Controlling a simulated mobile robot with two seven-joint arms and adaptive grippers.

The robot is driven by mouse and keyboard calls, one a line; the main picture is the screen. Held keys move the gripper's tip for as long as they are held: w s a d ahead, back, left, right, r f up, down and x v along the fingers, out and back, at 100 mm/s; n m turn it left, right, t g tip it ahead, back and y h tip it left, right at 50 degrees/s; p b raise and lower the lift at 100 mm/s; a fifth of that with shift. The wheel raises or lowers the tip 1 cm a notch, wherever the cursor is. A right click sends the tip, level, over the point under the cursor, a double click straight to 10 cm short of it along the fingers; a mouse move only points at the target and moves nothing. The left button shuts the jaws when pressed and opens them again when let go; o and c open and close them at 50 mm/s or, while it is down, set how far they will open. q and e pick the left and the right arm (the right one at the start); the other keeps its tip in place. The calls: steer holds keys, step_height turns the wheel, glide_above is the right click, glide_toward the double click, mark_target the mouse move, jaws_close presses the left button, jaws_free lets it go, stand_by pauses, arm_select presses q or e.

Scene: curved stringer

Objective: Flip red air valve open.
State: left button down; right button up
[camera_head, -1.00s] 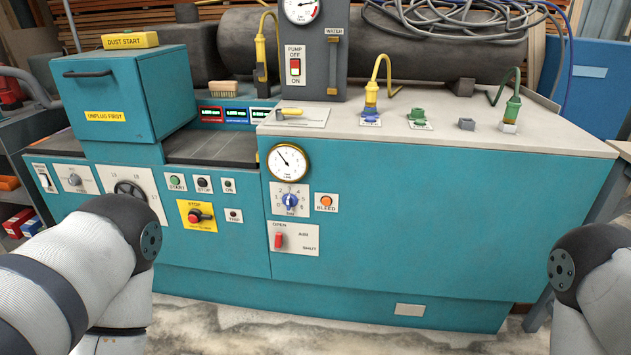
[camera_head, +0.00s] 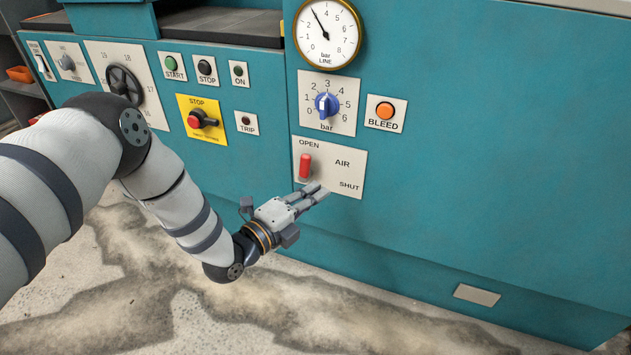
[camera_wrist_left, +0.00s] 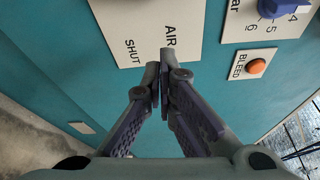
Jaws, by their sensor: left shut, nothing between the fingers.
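The red air valve lever (camera_head: 305,167) stands upright on a white plate (camera_head: 343,158) marked OPEN, AIR and SHUT. Its handle is beside the word OPEN at the plate's left. My left gripper (camera_head: 324,190) is shut and empty, with its fingertips just below and right of the lever, in front of the plate's lower edge. In the left wrist view, the shut fingertips (camera_wrist_left: 162,66) are over the plate (camera_wrist_left: 150,28) near the words AIR and SHUT. The lever is not visible there. I cannot tell whether the fingertips touch the plate. My right gripper is not in view.
A blue pressure knob (camera_head: 326,104) and an orange BLEED button (camera_head: 385,111) sit above the plate, under a round gauge (camera_head: 327,33). A red stop switch (camera_head: 200,119) on a yellow plate is to the left. The panel to the right is bare.

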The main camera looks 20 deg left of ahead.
mark_target(306, 167)
arm_select(q)
steer(key=x, duration=0.1)
steer(key=b+x, duration=0.1)
steer(key=x, duration=0.1)
steer(key=b+x, duration=0.1)
steer(key=x, duration=0.1)
steer(key=shift+w+a+f, duration=0.15)
steer(key=shift+w+f, duration=0.05)
steer(key=shift+f, duration=0.1)
steer(key=a, duration=0.2)
steer(key=shift+a+r, duration=0.3)
steer(key=shift+r, duration=0.05)
steer(key=shift+a+r, duration=0.1)
steer(key=shift+a, duration=0.4)
steer(key=shift+a+r+p, duration=0.55)
steer(key=shift+a+p, duration=0.05)
steer(key=shift+p, duration=0.4)
steer(key=shift+a+f, duration=0.15)
steer(key=shift+f, duration=0.05)
